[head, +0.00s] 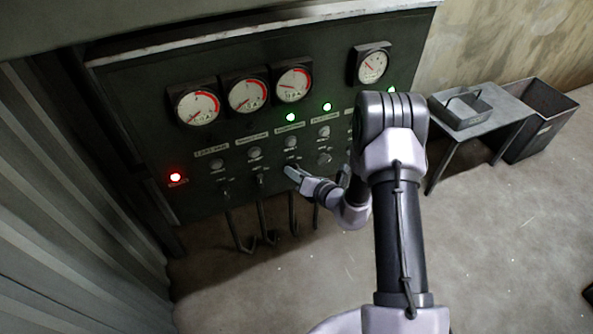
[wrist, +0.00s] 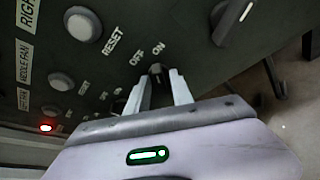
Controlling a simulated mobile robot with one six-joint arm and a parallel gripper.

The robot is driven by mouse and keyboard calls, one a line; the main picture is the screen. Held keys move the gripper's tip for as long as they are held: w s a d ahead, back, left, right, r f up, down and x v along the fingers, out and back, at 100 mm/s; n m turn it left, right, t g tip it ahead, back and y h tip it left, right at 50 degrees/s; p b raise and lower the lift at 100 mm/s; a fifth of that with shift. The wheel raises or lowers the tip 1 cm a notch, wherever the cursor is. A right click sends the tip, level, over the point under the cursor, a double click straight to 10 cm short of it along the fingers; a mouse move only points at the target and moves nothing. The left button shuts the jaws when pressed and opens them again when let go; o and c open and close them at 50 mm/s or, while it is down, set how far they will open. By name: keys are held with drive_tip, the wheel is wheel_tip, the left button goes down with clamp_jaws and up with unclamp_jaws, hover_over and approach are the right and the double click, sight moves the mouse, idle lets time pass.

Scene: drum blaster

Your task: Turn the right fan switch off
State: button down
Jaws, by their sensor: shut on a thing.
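My gripper (head: 290,172) reaches the dark control panel (head: 130,105) at the third column from the left, and its tips also show in the wrist view (wrist: 161,79). Its fingers are shut on a small toggle, the right fan switch (wrist: 155,68), below the OFF and ON marks and a RESET button (wrist: 83,24). The label beside that button begins with RIGHT. The fingers mostly hide the switch, so I cannot tell its position. In the head view my gripper covers it.
Left of it are the middle fan switch (head: 260,178) and left fan switch (head: 225,187). A black knob (wrist: 232,22) sits close on the right. A red lamp (head: 175,177) and green lamps (head: 290,117) glow. A table (head: 490,118) and bin (head: 545,125) stand right.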

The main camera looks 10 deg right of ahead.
drive_tip(key=shift+a+n+h, duration=0.15)
drive_tip(key=shift+n+h, duration=1.55)
drive_tip(key=shift+n, duration=0.7)
drive_tip(key=c, duration=1.4)
unclamp_jaws()
drive_tip(key=shift+c, duration=0.2)
drive_tip(key=shift+s+r, duration=0.1)
drive_tip(key=p+v, duration=0.6)
drive_tip(key=v, duration=1.1)
drive_tip(key=shift+s+p, duration=0.2)
drive_tip(key=shift+p, duration=0.15)
